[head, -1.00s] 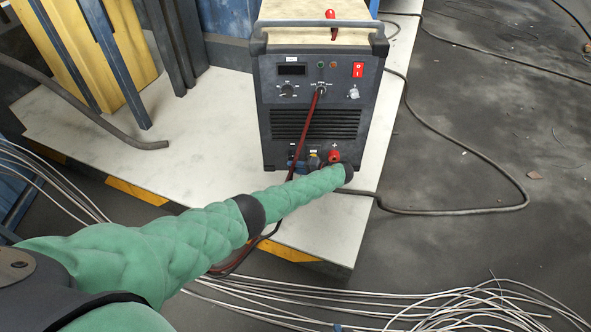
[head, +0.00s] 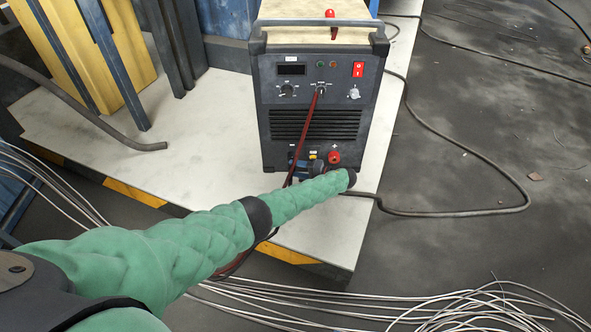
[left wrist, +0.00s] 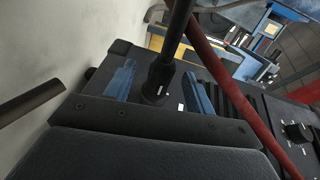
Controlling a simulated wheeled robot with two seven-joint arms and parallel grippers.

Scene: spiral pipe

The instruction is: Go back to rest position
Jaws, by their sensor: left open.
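My left arm in its green sleeve reaches from the lower left of the head view to the base of a dark welding machine (head: 318,98). My left gripper (head: 314,168) is mostly hidden there behind the arm, low at the machine's front. In the left wrist view the two blue fingers of the left gripper (left wrist: 158,82) are apart, one on each side of a black cable plug (left wrist: 157,78) at the machine's front panel. Gaps show between the fingers and the plug. My right gripper is not in view.
A red cable (head: 308,125) hangs from the machine's front and crosses the left wrist view. The machine stands on a pale platform (head: 200,140). A loose wire coil (head: 480,308) lies at lower right. A black cable (head: 490,165) runs over the floor at right.

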